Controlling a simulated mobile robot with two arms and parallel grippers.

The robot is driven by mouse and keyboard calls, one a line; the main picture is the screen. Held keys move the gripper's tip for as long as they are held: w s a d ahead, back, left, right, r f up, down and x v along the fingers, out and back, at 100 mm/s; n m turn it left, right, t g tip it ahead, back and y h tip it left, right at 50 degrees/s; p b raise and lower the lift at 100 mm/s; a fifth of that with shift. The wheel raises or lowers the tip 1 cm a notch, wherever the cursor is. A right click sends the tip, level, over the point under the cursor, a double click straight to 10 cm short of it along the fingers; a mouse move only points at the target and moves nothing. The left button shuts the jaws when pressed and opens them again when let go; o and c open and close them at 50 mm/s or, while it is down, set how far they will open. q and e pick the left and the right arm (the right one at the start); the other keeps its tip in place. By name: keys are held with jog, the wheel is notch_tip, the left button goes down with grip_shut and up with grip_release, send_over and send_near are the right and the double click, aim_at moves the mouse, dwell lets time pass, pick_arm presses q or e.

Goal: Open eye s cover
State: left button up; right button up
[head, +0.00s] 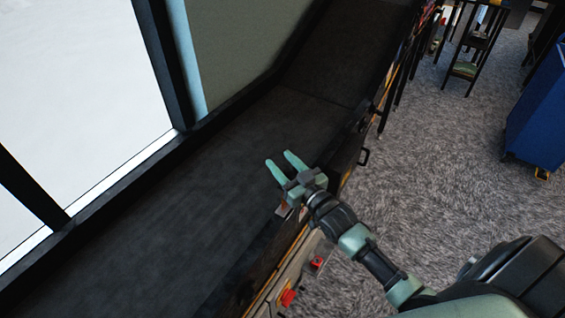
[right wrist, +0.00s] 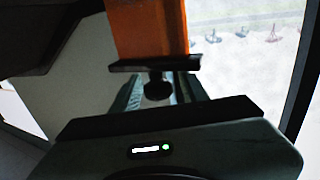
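My right gripper (head: 280,160) is over the near edge of the dark conveyor, with its two teal fingers apart. Nothing shows between them in the head view. In the right wrist view an orange part (right wrist: 150,28) hangs down from the top. It has a dark flange and a round black knob (right wrist: 157,88) at its lower end. The knob shows in line with the gap between the fingers, which are partly hidden behind it; I cannot tell whether they touch it. No part is clearly recognisable as the eye's cover. My left gripper is out of view.
The dark conveyor belt (head: 165,205) runs from lower left to the top. Red buttons (head: 288,298) sit on its near side below my gripper. A black handle (head: 364,157) sticks out farther along. A blue bin (head: 540,115) stands right; grey carpet (head: 440,170) is clear between.

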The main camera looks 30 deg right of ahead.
jog(key=s+d+b, duration=0.1)
jog(key=s, duration=0.6)
jog(key=shift+s+b, duration=0.3)
jog(key=shift+s, duration=0.1)
